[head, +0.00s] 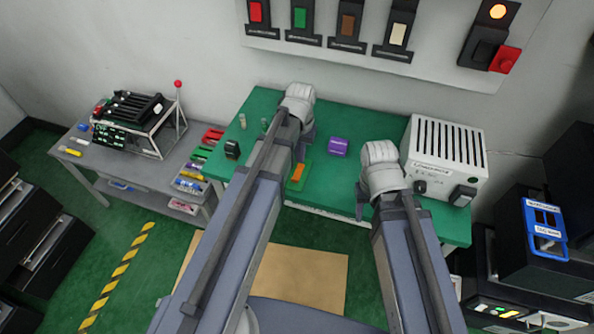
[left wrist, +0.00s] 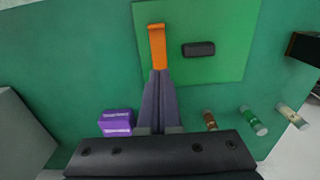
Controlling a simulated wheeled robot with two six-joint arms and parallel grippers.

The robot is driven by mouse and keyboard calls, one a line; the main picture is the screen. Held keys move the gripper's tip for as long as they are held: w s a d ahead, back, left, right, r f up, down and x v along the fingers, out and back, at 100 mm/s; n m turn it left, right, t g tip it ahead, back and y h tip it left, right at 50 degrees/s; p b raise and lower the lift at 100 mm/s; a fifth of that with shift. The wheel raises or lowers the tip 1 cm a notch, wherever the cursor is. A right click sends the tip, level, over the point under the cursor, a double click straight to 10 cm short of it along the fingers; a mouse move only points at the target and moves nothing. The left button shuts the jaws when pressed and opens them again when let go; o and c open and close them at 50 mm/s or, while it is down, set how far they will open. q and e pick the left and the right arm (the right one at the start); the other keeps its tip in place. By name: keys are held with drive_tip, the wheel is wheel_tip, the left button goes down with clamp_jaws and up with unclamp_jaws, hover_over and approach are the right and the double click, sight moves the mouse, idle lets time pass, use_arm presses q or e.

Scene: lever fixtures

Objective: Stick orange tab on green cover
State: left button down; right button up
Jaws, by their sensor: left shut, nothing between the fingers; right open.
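The green cover (left wrist: 225,60) is a flat bright-green plate on the darker green table. It also shows in the head view (head: 305,166), partly hidden by my left arm. The orange tab (left wrist: 157,48) is a narrow strip lying over the cover, beside a small dark bar (left wrist: 198,49). The tab also shows in the head view (head: 297,173). My left gripper (left wrist: 160,75) is shut and empty, its tips at the tab's near end. I cannot tell whether they touch it. My right gripper (head: 362,205) is open near the table's front edge, mostly hidden by its arm.
A purple block (head: 337,146) lies between my arms. A white slotted box (head: 445,158) stands at the table's right. Several small cylinders, one green (left wrist: 253,121), stand near the left gripper. A panel with colored switches (head: 345,25) hangs on the wall. A grey side table (head: 90,157) stands left.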

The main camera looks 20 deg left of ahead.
sight(300, 168)
use_arm(q)
wheel_tip(300, 168, up, 4)
drive_tip(key=p, duration=0.3)
drive_tip(key=shift+f, duration=0.25)
drive_tip(key=shift+s+d, duration=0.1)
drive_tip(key=s+d+m+y, duration=0.1)
drive_tip(key=s+d+m, duration=0.2)
drive_tip(key=s+d, duration=0.7)
drive_tip(key=s, duration=0.4)
drive_tip(key=shift+d, duration=0.15)
